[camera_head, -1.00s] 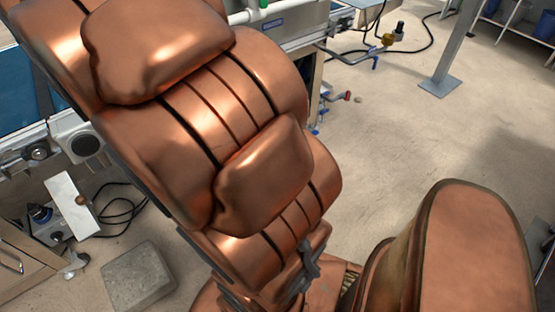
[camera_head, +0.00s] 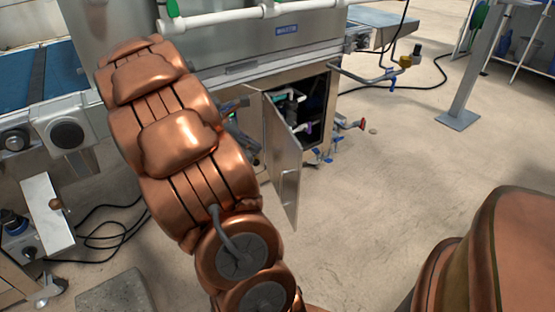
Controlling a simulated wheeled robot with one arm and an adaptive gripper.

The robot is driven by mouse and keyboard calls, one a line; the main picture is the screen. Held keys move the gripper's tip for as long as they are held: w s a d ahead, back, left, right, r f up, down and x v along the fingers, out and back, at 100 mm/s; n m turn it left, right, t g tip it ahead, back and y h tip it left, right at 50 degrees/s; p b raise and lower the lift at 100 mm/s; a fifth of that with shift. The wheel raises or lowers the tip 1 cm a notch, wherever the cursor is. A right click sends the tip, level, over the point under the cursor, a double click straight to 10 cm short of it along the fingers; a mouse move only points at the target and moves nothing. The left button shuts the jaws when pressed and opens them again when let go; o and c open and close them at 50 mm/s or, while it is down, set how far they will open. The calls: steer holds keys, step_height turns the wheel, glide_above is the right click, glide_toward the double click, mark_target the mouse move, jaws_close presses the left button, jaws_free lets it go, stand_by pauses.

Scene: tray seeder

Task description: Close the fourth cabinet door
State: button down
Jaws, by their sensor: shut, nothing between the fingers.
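A metal cabinet door (camera_head: 283,165) stands open, swung out from the front of the steel machine's base cabinet (camera_head: 322,80). My arm crosses the left middle of the view and hides part of the cabinet front. My gripper is not visible. I cannot tell from the view which door counts as the fourth.
Pipes with a red-ended valve (camera_head: 350,124) stick out low at the cabinet's right side. A grey post (camera_head: 468,70) stands on the right. A concrete block (camera_head: 115,295) and black cables (camera_head: 105,225) lie at lower left. The floor right of the door is clear.

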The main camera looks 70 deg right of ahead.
mark_target(297, 161)
steer(key=b+x, duration=0.1)
steer(key=x, duration=0.3)
steer(key=s+r+b+x, duration=0.1)
steer(key=b+x, duration=0.1)
steer(key=x, duration=0.2)
steer(key=d+r+b+x, duration=0.1)
steer(key=b+x, duration=0.1)
steer(key=x, duration=0.2)
steer(key=shift+s+d+f, duration=0.2)
steer(key=shift+s, duration=0.2)
steer(key=shift+s+d+r, duration=0.1)
